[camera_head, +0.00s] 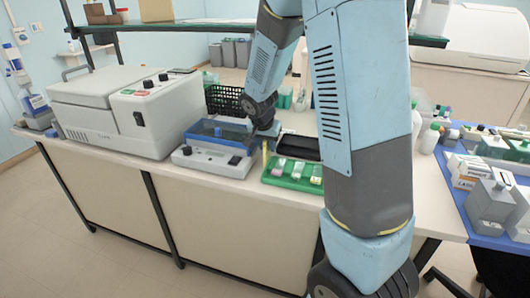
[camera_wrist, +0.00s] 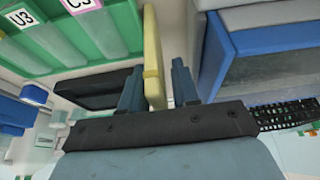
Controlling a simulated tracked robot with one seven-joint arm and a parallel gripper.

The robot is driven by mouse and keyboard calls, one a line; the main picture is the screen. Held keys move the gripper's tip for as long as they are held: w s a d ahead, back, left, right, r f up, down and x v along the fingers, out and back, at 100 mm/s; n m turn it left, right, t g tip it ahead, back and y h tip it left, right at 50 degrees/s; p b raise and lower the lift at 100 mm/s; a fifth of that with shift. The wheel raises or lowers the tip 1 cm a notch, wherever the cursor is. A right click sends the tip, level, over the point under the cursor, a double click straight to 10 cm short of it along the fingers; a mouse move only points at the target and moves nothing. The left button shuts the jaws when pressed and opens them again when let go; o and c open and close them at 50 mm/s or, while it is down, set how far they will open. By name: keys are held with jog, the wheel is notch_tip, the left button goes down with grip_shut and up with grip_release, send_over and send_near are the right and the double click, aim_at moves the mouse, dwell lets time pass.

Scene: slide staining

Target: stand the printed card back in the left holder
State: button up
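A thin yellow piece (camera_wrist: 153,50) stands between my fingers in the wrist view, seen nearly edge-on. It may be the printed card, but no print shows. My gripper (camera_wrist: 157,88) has one blue finger on each side of it. In the head view the yellow piece (camera_head: 265,155) is upright, just left of the green tray (camera_head: 293,183). I cannot clearly make out the left holder.
The green tray holds several coloured pieces; in the wrist view its labels U3 (camera_wrist: 20,18) and C3 are visible. A blue-lidded device (camera_head: 215,145) stands close on the left, with a black basket (camera_head: 225,100) behind. A dark tray (camera_head: 298,147) lies behind the green one.

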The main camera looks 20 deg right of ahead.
grip_shut()
